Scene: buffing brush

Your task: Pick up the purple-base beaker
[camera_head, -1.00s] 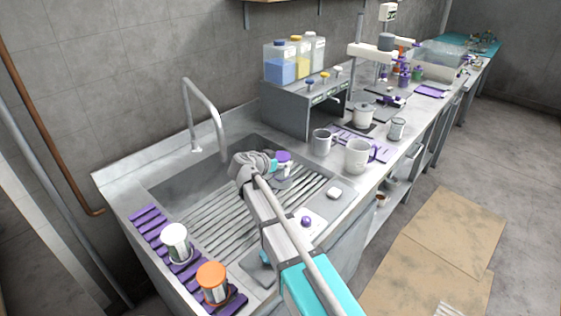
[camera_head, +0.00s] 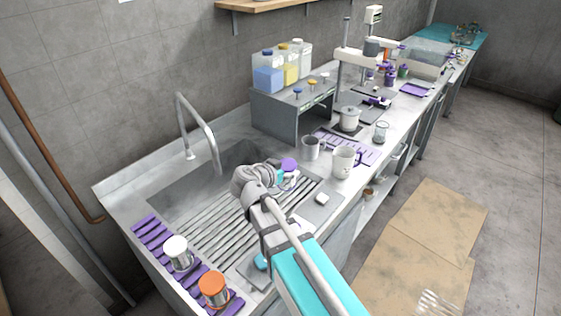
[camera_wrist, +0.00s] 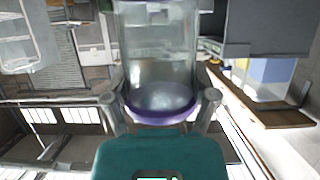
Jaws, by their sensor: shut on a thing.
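The purple-base beaker (camera_wrist: 158,60) is clear glass with a purple ring at its base. In the wrist view it fills the upper middle, between the two fingers of my gripper (camera_wrist: 160,108), which is shut on it. In the head view, the beaker's purple end (camera_head: 288,164) shows above the drainboard's right side, at the tip of my gripper (camera_head: 281,179). The purple end is uppermost there. My gripper and wrist partly hide the glass.
A grey mug (camera_head: 311,148) and a white mug (camera_head: 343,162) stand close to the right. The sink faucet (camera_head: 198,130) rises behind left. A grey cabinet (camera_head: 290,112) stands behind.

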